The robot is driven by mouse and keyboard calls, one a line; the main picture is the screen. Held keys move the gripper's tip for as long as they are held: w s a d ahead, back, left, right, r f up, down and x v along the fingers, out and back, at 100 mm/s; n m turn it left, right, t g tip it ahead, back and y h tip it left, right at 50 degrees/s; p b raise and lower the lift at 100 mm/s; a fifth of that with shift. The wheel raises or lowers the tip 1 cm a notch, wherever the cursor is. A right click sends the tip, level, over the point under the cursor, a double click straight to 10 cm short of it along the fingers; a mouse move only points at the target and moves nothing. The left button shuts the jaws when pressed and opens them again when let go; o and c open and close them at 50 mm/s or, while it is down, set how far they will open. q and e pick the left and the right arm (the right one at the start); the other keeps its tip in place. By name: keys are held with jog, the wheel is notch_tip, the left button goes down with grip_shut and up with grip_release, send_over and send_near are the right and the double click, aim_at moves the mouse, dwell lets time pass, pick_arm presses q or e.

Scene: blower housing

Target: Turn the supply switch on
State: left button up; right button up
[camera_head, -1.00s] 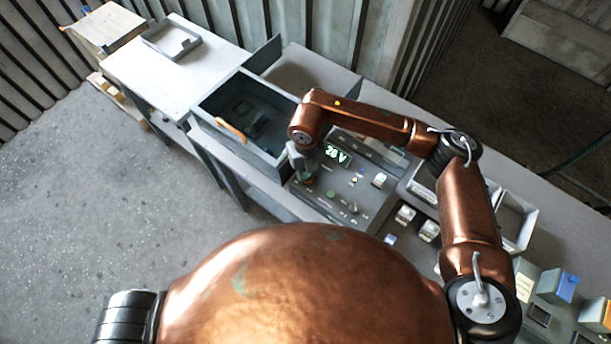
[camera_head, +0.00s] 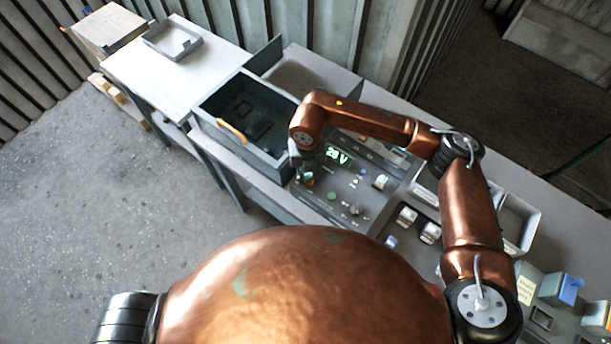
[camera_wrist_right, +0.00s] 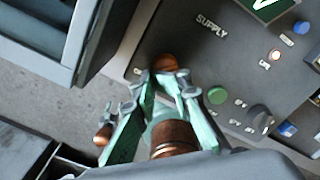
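The grey control panel (camera_head: 345,195) lies on the bench, with a lit green display (camera_head: 337,156) that seems to read 28 V. In the right wrist view the panel (camera_wrist_right: 185,18) carries the label SUPPLY (camera_wrist_right: 212,25). My right gripper (camera_wrist_right: 166,68) is over the panel's left part, its green fingers drawn together at the tips, just below and left of that label. My left gripper is out of view.
A green button (camera_wrist_right: 217,95), a dark rotary knob (camera_wrist_right: 259,118) and a blue button (camera_wrist_right: 301,27) sit right of the gripper. An open grey box (camera_head: 243,118) with an orange handle stands left of the panel. Bins (camera_head: 516,222) stand to its right.

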jog(key=o, duration=0.5)
jog(key=shift+w+d+f, duration=0.3)
jog(key=shift+w+d, duration=0.1)
jog(key=shift+d, duration=0.3)
jog(key=o, duration=0.3)
jog(key=shift+s+a+r, duration=0.1)
jog(key=shift+a, duration=0.15)
jog(key=shift+o, duration=0.2)
notch_tip(320, 180, up, 12)
